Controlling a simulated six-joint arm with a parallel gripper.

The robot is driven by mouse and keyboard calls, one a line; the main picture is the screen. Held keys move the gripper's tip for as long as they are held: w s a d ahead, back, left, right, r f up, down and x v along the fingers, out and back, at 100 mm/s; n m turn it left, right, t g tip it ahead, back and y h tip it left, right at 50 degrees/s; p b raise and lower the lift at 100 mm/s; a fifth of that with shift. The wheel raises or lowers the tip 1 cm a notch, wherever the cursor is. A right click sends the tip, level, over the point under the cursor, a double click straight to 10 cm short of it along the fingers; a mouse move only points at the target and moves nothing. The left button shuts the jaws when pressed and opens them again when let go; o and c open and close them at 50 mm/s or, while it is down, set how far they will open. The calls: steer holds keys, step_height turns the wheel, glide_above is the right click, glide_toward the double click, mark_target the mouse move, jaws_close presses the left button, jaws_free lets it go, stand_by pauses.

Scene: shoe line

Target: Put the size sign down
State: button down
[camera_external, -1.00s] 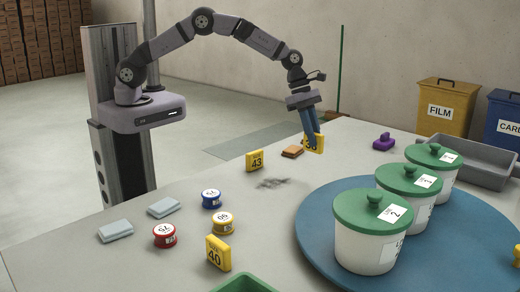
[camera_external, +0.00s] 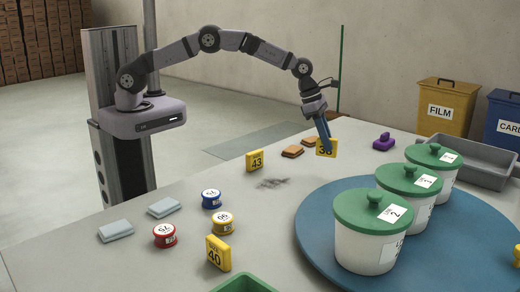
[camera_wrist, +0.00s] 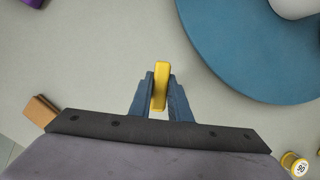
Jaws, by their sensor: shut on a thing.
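The yellow size sign (camera_external: 327,148), reading what looks like 38, is held upright between the fingers of my gripper (camera_external: 325,134). In the wrist view, my gripper (camera_wrist: 160,92) is shut on the sign (camera_wrist: 161,84), whose narrow top edge shows. The sign is over the grey table (camera_external: 130,262), left of the blue turntable. I cannot tell whether its lower edge touches the table. Two other yellow size signs, 43 (camera_external: 255,160) and 40 (camera_external: 218,253), stand on the table.
Brown blocks (camera_external: 293,152) lie just left of the held sign. A purple object (camera_external: 384,141) is to its right. The blue turntable (camera_external: 455,240) carries several green-lidded white tubs (camera_external: 370,245).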

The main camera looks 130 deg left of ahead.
mark_target(331, 157)
steer(key=shift+f, duration=3.05)
steer(key=shift+f, duration=0.15)
steer(key=c, duration=1.6)
jaws_free()
steer(key=shift+c, duration=0.2)
steer(key=shift+s+r, duration=0.2)
steer(key=shift+r, duration=0.5)
steer(key=v, duration=1.1)
steer(key=shift+s+d+f, duration=0.1)
steer(key=shift+d, duration=0.05)
